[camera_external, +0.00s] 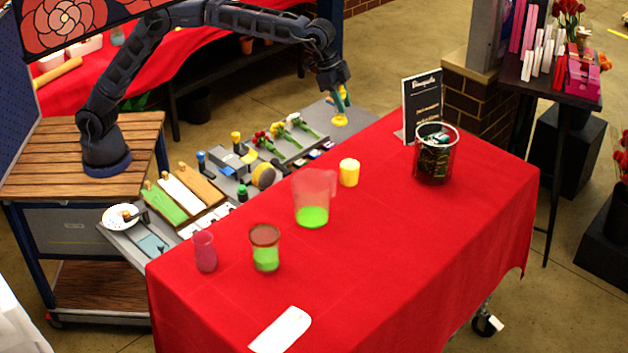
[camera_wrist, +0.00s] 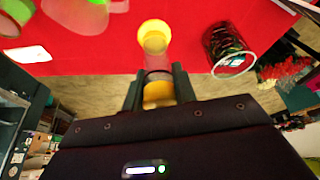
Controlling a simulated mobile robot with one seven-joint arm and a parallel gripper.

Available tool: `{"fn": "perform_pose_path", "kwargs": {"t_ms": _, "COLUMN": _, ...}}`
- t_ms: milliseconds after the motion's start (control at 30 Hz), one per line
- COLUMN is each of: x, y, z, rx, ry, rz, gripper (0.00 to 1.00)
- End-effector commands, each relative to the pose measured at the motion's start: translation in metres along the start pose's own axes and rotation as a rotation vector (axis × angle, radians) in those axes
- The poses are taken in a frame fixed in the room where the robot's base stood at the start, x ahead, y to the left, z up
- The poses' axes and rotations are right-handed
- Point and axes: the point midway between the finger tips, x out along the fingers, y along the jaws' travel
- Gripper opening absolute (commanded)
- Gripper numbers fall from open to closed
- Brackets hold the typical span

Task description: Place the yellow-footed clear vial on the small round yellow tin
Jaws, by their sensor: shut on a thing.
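My gripper (camera_external: 341,104) is shut on the yellow-footed clear vial and holds it in the air beyond the red table's far edge. The vial's yellow foot (camera_external: 340,121) shows below the fingers in the external view; its clear part is mostly hidden there. In the wrist view the vial (camera_wrist: 158,94) is between the two fingers (camera_wrist: 158,80), with yellow showing through. The small round yellow tin (camera_external: 349,172) stands on the red table, apart from the vial. It also shows in the wrist view (camera_wrist: 154,36), ahead of the fingers.
A clear pitcher with green liquid (camera_external: 313,215) stands left of the tin. A dark-filled glass jar (camera_external: 435,160) and a black sign (camera_external: 422,105) stand to its right. A brown-rimmed green cup (camera_external: 265,250) and a pink vase (camera_external: 205,252) are nearer. Bare red cloth surrounds the tin.

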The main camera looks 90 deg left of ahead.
Motion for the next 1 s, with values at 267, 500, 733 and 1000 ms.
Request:
{"fn": "perform_pose_path", "kwargs": {"t_ms": 267, "x": -0.005, "y": -0.061, "z": -0.013, "rx": -0.075, "ry": 0.002, "rz": -0.039, "gripper": 0.00}}
{"fn": "perform_pose_path", "kwargs": {"t_ms": 500, "x": 0.018, "y": -0.068, "z": -0.004, "rx": -0.084, "ry": -0.002, "rz": -0.044, "gripper": 0.00}}
{"fn": "perform_pose_path", "kwargs": {"t_ms": 733, "x": 0.063, "y": -0.068, "z": 0.015, "rx": -0.084, "ry": -0.002, "rz": -0.043, "gripper": 0.00}}
{"fn": "perform_pose_path", "kwargs": {"t_ms": 1000, "x": 0.115, "y": -0.069, "z": 0.036, "rx": -0.084, "ry": -0.002, "rz": -0.043, "gripper": 0.00}}
